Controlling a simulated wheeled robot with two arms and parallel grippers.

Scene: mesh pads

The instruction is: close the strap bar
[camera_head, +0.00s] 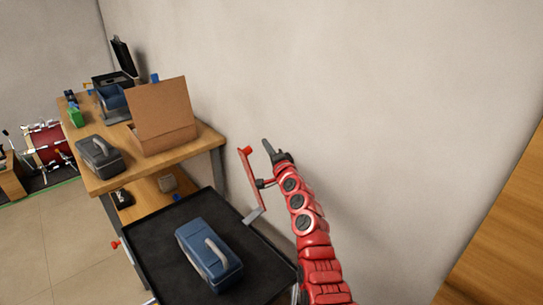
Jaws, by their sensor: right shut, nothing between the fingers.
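What looks like the strap bar (250,168) is a thin red bar standing up at the right rear of a black tray, with a red knob at its top and a grey piece at its foot. My right arm comes up from the bottom right. Its dark gripper (268,148) is shut and empty, just right of the bar's upper part. I cannot tell whether the arm touches the bar. A blue case (210,254) with a grey handle sits on the black tray (158,262). My left gripper is out of view.
A wooden workbench (105,183) stands at the left, holding an open cardboard box (165,140), a dark case (98,156) and small items. A plain wall rises close behind the bar. A wooden surface (505,235) is at the right. A drum (47,143) is far left.

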